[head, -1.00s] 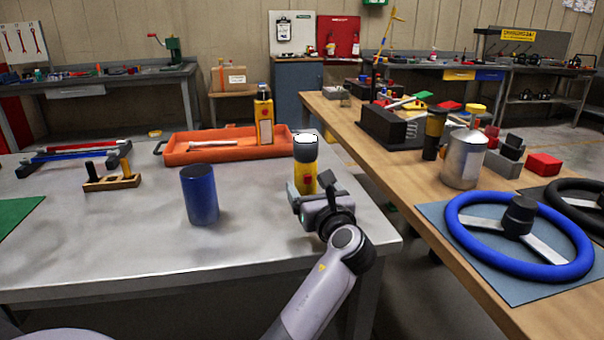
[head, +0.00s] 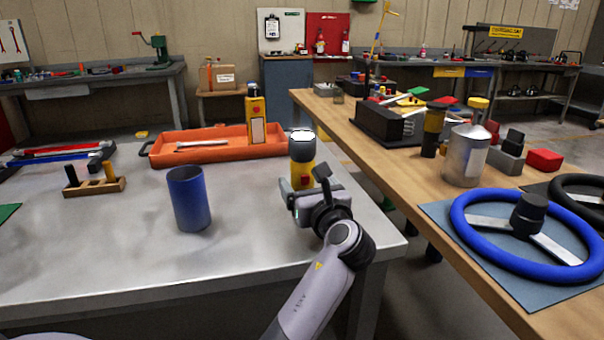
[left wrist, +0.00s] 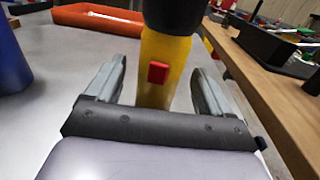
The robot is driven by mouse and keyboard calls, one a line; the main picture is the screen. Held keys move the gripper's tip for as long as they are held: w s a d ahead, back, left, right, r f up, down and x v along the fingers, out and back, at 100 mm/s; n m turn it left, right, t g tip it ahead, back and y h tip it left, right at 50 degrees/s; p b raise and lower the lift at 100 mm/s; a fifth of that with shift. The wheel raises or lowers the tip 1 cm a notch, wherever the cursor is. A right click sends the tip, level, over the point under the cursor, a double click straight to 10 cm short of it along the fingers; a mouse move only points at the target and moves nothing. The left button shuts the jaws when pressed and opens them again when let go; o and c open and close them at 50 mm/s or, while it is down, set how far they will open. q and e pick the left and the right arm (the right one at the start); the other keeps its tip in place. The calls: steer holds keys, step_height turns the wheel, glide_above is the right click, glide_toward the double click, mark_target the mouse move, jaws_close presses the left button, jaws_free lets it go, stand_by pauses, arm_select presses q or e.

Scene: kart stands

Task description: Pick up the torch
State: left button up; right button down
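The torch (head: 302,150) stands upright near the right edge of the grey metal table. It has a yellow body with a red button, a black head and a pale top. My left gripper (head: 303,187) is at the near side of the torch, low on its body. In the left wrist view, the torch (left wrist: 163,65) rises between the two open fingers of my left gripper (left wrist: 159,72), with a gap visible on each side. The foot of the torch is hidden by the gripper. My right gripper is not in view.
A blue cylinder (head: 189,200) stands left of the gripper. An orange tray (head: 166,152) lies behind, with a yellow bottle (head: 256,118) at it. A wooden bench (head: 390,170) on the right holds a blue steering wheel (head: 463,233) and a metal can (head: 465,158). The table's front is clear.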

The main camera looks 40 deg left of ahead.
arm_select(q)
steer(key=c, duration=1)
steer(key=shift+c, duration=1)
steer(key=shift+r, duration=0.1)
